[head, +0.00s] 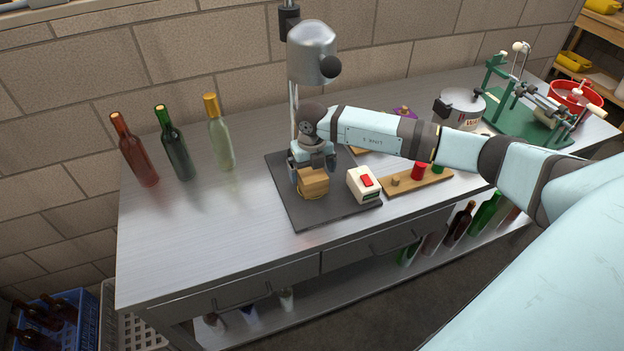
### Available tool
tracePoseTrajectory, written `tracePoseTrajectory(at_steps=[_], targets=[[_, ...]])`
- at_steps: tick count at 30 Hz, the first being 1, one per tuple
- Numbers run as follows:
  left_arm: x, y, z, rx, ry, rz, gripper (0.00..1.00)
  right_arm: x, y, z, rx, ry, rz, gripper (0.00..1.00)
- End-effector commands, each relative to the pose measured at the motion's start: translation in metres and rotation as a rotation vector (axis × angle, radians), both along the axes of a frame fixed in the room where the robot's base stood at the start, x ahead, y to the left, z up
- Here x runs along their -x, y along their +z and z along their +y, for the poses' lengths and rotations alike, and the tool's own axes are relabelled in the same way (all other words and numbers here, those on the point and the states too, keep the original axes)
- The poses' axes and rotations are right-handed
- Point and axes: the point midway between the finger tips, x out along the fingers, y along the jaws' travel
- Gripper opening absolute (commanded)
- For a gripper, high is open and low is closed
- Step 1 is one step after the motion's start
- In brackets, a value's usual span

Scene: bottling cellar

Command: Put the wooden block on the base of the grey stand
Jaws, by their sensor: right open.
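The grey stand has a flat dark base (325,213) on the steel table, an upright column and a rounded silver head (312,58) above. The wooden block (313,186) is at the base, in front of the column, and appears to rest on it. My right gripper (312,174) points down right at the block, with its jaws open. It hides the block's rear and top edge, and I cannot tell whether a finger touches it. My left gripper is not in view.
A white box with a red button (363,184) sits on the base's right side. A wooden board (420,180) with small coloured pieces lies to the right. Several bottles (172,143) stand at left. A pot (461,108) and green device (515,110) are behind. The table's left front is clear.

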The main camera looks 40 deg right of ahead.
Motion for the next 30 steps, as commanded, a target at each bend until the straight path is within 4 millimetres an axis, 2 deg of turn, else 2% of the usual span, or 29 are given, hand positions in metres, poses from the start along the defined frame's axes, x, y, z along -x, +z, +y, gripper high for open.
tracePoseTrajectory(at_steps=[3,9,30], targets=[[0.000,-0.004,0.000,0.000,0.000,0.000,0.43,0.000,0.018,0.000,-0.001,0.002,-0.001,1.00],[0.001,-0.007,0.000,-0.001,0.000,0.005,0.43,0.000,0.032,0.000,0.001,0.001,0.000,1.00],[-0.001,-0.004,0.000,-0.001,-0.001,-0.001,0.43,0.000,0.032,0.000,0.000,0.000,0.001,1.00]])
